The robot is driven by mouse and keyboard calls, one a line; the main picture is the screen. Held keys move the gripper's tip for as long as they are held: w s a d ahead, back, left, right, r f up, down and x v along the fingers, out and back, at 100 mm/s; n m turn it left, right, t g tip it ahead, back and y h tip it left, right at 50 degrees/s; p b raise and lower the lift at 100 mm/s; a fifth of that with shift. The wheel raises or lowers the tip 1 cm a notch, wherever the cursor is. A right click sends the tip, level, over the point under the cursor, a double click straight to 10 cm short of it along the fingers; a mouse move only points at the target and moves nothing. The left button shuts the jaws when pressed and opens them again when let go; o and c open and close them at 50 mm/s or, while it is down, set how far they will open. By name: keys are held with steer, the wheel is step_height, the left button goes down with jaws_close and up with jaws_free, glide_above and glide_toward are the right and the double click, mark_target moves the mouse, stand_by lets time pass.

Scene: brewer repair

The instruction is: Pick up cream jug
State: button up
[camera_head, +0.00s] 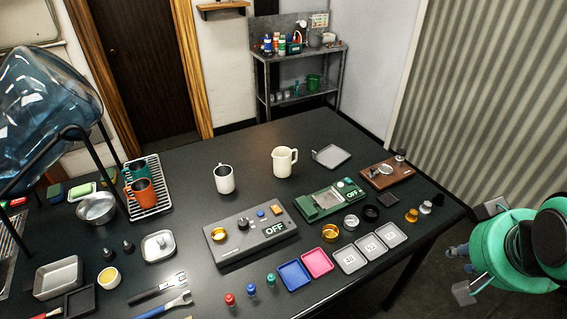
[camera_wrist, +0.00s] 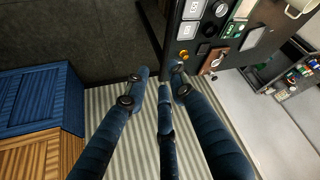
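The cream jug (camera_head: 284,163) stands upright on the dark table, towards its back, with its handle on the right. Part of a pale vessel, apparently the same jug (camera_wrist: 297,8), shows at the top right edge of the wrist view. My gripper (camera_wrist: 160,75) has blue fingers, spread apart with nothing between them. In the camera_head view my gripper (camera_head: 457,251) is at the right, off the table's right edge and far from the jug.
A white mug (camera_head: 224,179) stands left of the jug; a grey tray (camera_head: 331,156) lies right of it. The grey OFF box (camera_head: 250,232) and green scale (camera_head: 329,201) are in front. Blue and wooden crates (camera_wrist: 40,100) stand left in the wrist view.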

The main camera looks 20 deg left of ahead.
steer(key=w+a+r+n+t+p, duration=0.1)
steer(key=w+r+t+p, duration=0.2)
steer(key=w, duration=1.2)
steer(key=w+a+r+n+t+p, duration=0.1)
steer(key=w+r+n+p, duration=0.35)
steer(key=w, duration=1.05)
steer(key=w+a+y, duration=0.1)
steer(key=w+a, duration=0.6)
steer(key=w, duration=0.2)
steer(key=w+a+f+n+y+p, duration=0.1)
steer(key=w+a+f+y+p, duration=0.1)
steer(key=w+a+f, duration=0.4)
steer(key=w+a+f+n+y+p, duration=0.2)
steer(key=w+a, duration=0.1)
steer(key=a, duration=0.4)
steer(key=s+a+f+n+g+y+p, duration=0.2)
steer(key=a+f+g, duration=0.3)
steer(key=a+f, duration=0.8)
step_height(320, 180, down, 2)
steer(key=shift+a+f+n+g+y+p, duration=0.1)
steer(key=shift+a+n+g+y+p, duration=0.2)
steer(key=shift+n+y+p, duration=0.5)
steer(key=shift+b+x, duration=0.75)
steer(key=shift+x, duration=3.55)
